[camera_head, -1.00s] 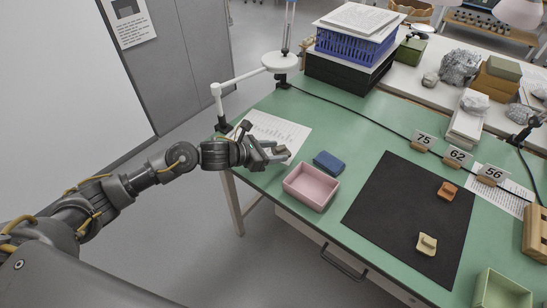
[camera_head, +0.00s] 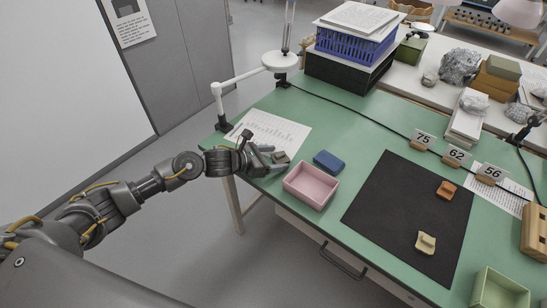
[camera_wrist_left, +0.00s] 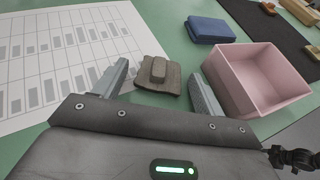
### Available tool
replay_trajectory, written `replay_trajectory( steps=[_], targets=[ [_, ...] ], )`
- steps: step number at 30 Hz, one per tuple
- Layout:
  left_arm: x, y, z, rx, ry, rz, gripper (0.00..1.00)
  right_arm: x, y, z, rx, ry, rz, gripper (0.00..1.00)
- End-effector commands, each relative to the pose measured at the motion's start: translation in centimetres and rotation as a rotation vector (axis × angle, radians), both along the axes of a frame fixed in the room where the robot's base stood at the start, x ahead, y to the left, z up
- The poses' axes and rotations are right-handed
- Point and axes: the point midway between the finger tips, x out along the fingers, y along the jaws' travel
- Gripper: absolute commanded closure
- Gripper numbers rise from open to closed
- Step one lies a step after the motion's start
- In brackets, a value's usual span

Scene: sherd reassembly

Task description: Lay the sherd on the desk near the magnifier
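A grey-brown sherd (camera_head: 281,157) with a raised block on top lies on the green desk beside the printed sheet's edge. In the left wrist view the sherd (camera_wrist_left: 158,76) lies flat just beyond my left gripper (camera_wrist_left: 158,88), whose two fingers are spread apart with a gap to the sherd. In the head view my left gripper (camera_head: 268,160) is low over the desk, left of the sherd. The white magnifier (camera_head: 280,62) stands on a jointed arm clamped at the desk's far left corner, behind the sherd.
A black mat (camera_head: 400,215) holds an orange and a cream piece. Numbered tags (camera_head: 456,157) stand behind the mat.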

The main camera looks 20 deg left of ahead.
Motion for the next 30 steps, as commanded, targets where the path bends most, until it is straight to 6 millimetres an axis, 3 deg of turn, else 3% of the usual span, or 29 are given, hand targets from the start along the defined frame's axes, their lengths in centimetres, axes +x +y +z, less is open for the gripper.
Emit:
replay_trajectory(
  steps=[11, 24, 30],
  targets=[
    [0.0, 0.0, 0.6, 0.0, 0.0, 0.0, 0.27, 0.1, -0.2, 0.6, -0.002, -0.001, 0.001, 0.64],
    [-5.7, 5.6, 3.4, 0.004, 0.001, 0.0, 0.27, -0.1, -0.4, -0.7, -0.006, 0.005, 0.0, 0.64],
    [-7.4, 7.3, 4.5, 0.002, 0.001, 0.0, 0.27, 0.5, -0.7, -0.8, -0.009, -0.006, 0.001, 0.64]
  ],
)
